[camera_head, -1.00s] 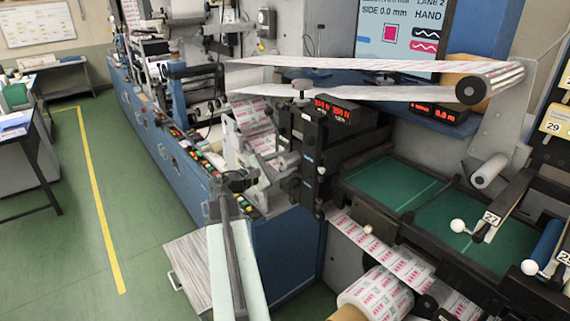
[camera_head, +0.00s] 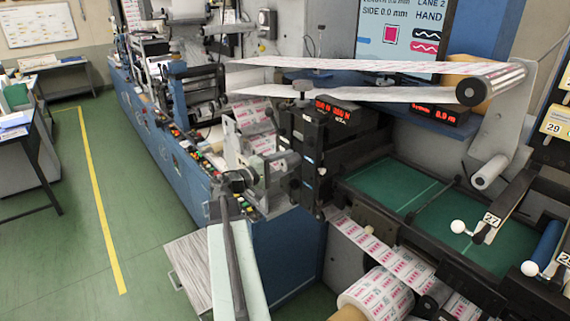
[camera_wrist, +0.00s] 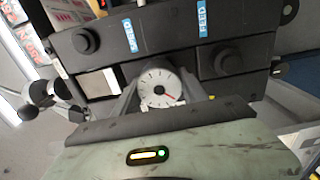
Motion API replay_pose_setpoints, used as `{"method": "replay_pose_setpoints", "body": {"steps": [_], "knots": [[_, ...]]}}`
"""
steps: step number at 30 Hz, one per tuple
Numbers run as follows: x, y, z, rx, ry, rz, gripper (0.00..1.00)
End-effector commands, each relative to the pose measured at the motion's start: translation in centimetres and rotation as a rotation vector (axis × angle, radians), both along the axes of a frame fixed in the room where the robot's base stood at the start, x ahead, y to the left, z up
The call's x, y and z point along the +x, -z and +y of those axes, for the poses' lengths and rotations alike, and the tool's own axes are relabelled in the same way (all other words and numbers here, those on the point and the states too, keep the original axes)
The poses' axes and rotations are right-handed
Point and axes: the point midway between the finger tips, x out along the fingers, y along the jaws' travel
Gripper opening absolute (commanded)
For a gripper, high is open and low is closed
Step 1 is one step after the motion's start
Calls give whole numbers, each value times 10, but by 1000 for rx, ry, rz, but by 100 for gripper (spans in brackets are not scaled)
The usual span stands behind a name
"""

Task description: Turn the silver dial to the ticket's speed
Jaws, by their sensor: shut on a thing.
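I cannot pick out a readable speed ticket.
Red displays (camera_head: 335,111) sit on the block beneath the printed web (camera_head: 370,66). Black knobs (camera_wrist: 85,41) and (camera_wrist: 229,62) flank the dial closely. A green tray (camera_head: 400,190) lies to the right. The green floor (camera_head: 75,250) at left is clear.

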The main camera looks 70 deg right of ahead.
Motion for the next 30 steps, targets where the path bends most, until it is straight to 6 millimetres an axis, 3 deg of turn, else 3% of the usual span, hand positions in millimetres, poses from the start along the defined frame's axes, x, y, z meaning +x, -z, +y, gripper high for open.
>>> {"method": "replay_pose_setpoints", "body": {"steps": [12, 29, 30], "knots": [[0, -1, 0, -101, -1, -156, 10], [0, 0, 0, -115, -1, -178, 10], [0, 0, 0, -115, -1, -178, 58]]}}
